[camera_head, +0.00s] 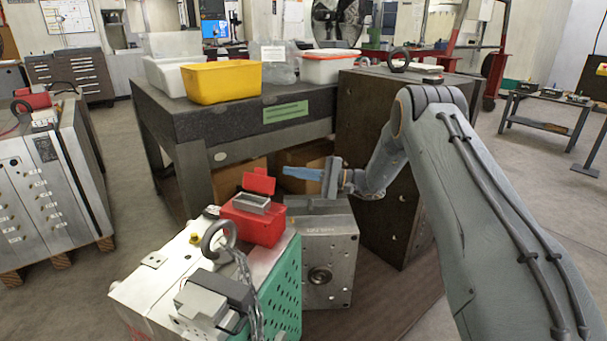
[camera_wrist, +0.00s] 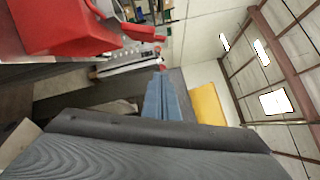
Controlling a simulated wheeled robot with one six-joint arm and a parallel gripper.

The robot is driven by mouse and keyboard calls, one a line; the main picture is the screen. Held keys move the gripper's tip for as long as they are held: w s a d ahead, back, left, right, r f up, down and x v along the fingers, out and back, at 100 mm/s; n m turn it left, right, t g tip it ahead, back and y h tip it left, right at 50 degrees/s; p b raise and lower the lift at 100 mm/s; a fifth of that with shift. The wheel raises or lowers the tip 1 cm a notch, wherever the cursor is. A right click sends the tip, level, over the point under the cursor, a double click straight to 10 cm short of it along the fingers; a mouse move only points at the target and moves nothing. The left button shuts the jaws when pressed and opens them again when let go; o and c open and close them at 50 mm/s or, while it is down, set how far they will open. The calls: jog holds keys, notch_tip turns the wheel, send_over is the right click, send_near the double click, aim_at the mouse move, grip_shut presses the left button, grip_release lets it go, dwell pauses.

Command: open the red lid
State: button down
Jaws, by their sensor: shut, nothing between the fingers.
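The red box (camera_head: 254,226) sits on top of a metal mould base, with a grey metal rim showing in its open top. The red lid (camera_head: 259,181) stands raised at the back of the box, roughly upright. My gripper (camera_head: 285,172) has blue fingers, shut and empty, pointing left just right of the lid. I cannot tell whether the fingertips touch it. In the wrist view, the red box (camera_wrist: 62,25) fills the upper left, and the lid (camera_wrist: 138,32) shows as a narrow red strip beyond it. The blue fingers (camera_wrist: 161,95) are together there, apart from the box.
A lifting ring (camera_head: 219,238) with a chain stands in front of the box. A dark workbench (camera_head: 230,120) behind carries a yellow bin (camera_head: 221,83) and other bins. A tall dark block (camera_head: 372,150) stands behind my arm. Another mould base (camera_head: 45,180) is at left.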

aim_at(259, 183)
jog(key=s+a+r+p, duration=0.1)
jog(key=s+a+r, duration=0.1)
jog(key=a, duration=0.3)
jog(key=shift+s+a, duration=0.25)
jog(key=shift+a, duration=0.1)
jog(key=shift+f, duration=0.1)
